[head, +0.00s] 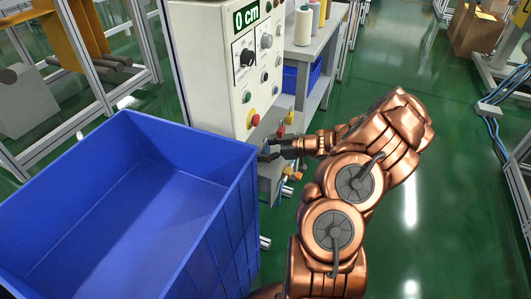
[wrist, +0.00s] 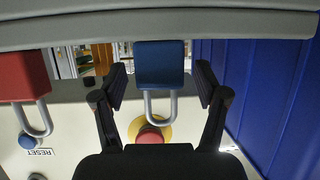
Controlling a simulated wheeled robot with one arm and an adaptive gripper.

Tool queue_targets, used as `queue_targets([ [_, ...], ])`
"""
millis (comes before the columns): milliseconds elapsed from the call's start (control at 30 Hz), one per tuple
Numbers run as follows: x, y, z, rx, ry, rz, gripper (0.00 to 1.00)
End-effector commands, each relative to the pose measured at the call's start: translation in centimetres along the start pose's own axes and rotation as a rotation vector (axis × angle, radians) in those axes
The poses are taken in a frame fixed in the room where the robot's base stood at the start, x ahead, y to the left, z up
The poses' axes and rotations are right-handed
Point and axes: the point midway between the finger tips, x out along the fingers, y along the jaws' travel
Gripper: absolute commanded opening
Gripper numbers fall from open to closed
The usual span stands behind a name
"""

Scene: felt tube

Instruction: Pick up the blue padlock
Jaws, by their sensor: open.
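The blue padlock (wrist: 160,65) is in the upper middle of the wrist view, a dark blue block with a grey metal shackle pointing down in the picture. My gripper (wrist: 161,78) is open, with one black finger on each side of the padlock and a visible gap at both sides. In the head view my gripper (head: 270,148) is at the lower part of the control box's side, and I cannot make out the blue padlock there. A red padlock (wrist: 22,78) shows at the left of the wrist view.
A large blue bin (head: 225,190) stands close left of my gripper; its wall (wrist: 275,85) fills the wrist view's right side. The control box (head: 205,50) has knobs and a red-yellow button (head: 252,118). A shelf with spools (head: 303,25) stands behind. Green floor is open at right.

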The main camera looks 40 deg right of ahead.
Motion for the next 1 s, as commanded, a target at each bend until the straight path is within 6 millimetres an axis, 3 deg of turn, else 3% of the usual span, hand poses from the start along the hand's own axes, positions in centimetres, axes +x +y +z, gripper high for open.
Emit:
queue_targets([
  [100,-0.03,0.0,-0.02,0.0,0.0,0.0,0.7],
  [700,-0.04,0.0,-0.03,-0.001,0.0,0.0,0.07],
  [1000,-0.11,0.01,-0.21,-0.002,0.0,0.0,0.07],
])
